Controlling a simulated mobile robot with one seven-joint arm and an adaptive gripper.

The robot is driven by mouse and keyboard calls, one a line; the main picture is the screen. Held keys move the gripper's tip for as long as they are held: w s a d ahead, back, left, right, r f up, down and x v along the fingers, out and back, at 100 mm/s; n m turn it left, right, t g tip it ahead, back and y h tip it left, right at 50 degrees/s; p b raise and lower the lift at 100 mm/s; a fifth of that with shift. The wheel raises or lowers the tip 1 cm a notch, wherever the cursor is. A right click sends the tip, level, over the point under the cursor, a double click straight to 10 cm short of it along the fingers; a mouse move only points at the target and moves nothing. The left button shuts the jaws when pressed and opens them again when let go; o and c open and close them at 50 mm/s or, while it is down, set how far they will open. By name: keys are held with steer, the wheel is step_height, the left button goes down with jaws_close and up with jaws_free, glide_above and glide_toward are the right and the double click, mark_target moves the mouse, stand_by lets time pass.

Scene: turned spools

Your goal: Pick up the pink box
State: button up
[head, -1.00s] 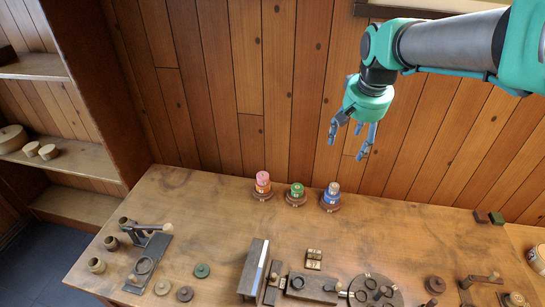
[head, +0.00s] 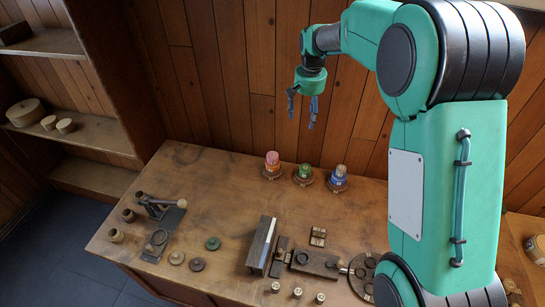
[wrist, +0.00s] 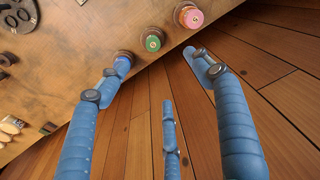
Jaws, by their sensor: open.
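The pink box (head: 272,157) is a small pink round piece on top of an orange piece (head: 273,168), at the left of three small stacks along the table's back edge. In the wrist view the pink top (wrist: 194,18) shows near the top edge, beyond the fingers. My gripper (head: 303,112) is open and empty, in the air above and slightly right of that stack, in front of the wooden wall. In the wrist view its blue fingers (wrist: 160,80) are spread with nothing between them.
A green-topped stack (head: 304,172) and a blue one (head: 338,178) stand close on the right of the pink one. A dark upright block (head: 261,245), discs and a lever tool lie nearer the front. The table's back left is clear. My arm hides the right side.

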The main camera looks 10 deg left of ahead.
steer(key=w+a+f+g+p, duration=0.1)
steer(key=w+a+f+p, duration=0.2)
steer(key=a+f, duration=1)
step_height(320, 180, down, 3)
steer(key=shift+w+a+f+n, duration=0.15)
steer(key=shift+w+n, duration=0.15)
steer(key=shift+w, duration=0.65)
steer(key=p, duration=0.2)
glide_above(272, 155)
steer(key=shift+w+d+f, duration=0.1)
steer(key=shift+f, duration=2)
steer(key=shift+d+f, duration=0.1)
steer(key=shift+f, duration=2)
steer(key=shift+f, duration=0.1)
steer(key=shift+a+f+p, duration=0.1)
steer(key=shift+f+p, duration=0.35)
steer(key=shift+f, duration=2)
